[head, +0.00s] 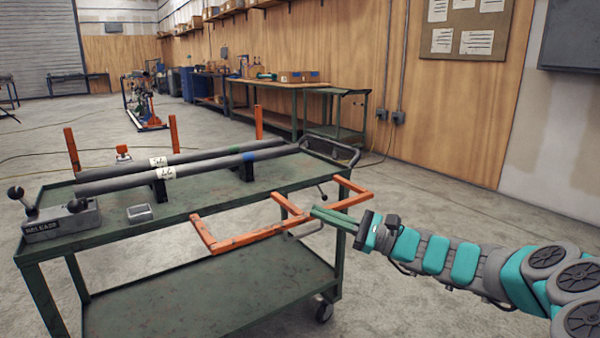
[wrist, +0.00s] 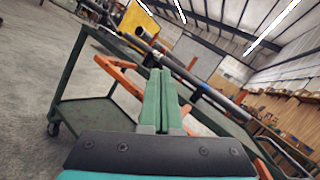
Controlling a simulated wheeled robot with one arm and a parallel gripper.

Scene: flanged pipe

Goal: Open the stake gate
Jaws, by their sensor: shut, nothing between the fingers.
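The orange stake gate (head: 252,238) juts out from the near long side of the green cart (head: 130,231). It lies roughly level, with its long bar away from the cart edge and short bars running back to the cart. It also shows in the wrist view (wrist: 121,77), to the left of my fingers. My gripper (head: 314,210) is shut and empty, its green fingertips by the right half of the gate's long bar. I cannot tell whether they touch it. A grey release box (head: 62,222) with a black-knobbed lever (head: 20,198) sits on the cart's left end.
Two grey pipes (head: 110,184) lie along the cart top on black supports. Orange stakes (head: 72,150) stand upright along the far side. A small metal tray (head: 139,213) sits near the release box. The floor in front of the cart is clear.

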